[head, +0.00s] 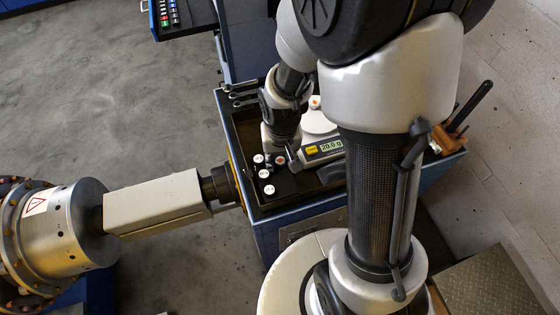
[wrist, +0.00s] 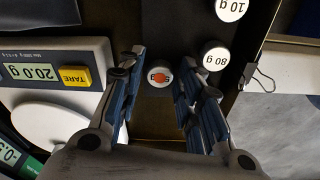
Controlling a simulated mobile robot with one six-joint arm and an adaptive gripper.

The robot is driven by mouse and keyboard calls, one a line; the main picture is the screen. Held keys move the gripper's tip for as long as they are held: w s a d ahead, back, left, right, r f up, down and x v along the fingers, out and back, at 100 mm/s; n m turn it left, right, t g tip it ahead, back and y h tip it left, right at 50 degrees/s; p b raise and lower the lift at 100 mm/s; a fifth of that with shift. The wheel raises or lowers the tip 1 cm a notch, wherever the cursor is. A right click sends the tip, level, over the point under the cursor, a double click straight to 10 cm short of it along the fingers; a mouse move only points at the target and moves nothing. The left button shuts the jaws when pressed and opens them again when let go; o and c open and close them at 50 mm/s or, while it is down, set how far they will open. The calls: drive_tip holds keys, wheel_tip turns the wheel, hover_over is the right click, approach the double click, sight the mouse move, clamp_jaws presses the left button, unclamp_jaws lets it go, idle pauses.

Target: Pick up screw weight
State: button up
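A small round screw weight (wrist: 159,77) with a white top and an orange mark is between my fingers in the wrist view; its label is partly covered by the mark. My gripper (wrist: 162,58) is open, with a gap on both sides of this weight. In the head view my gripper (head: 284,152) is low over the tray beside the scale. Two more white-topped weights, one marked 80 g (wrist: 214,57) and one marked 10 (wrist: 230,9), stand right of my fingers in the wrist view. Another white weight with a reddish top (head: 315,102) sits on the scale pan.
The scale (head: 322,149) reads 20.0 g and stands close beside my gripper, with a yellow TARE button. Wrenches (head: 240,92) lie at the cart's far left edge. A hammer (head: 468,112) is at the right.

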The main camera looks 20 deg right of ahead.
drive_tip(key=shift+c, duration=0.5)
clamp_jaws()
drive_tip(key=shift+r, duration=0.15)
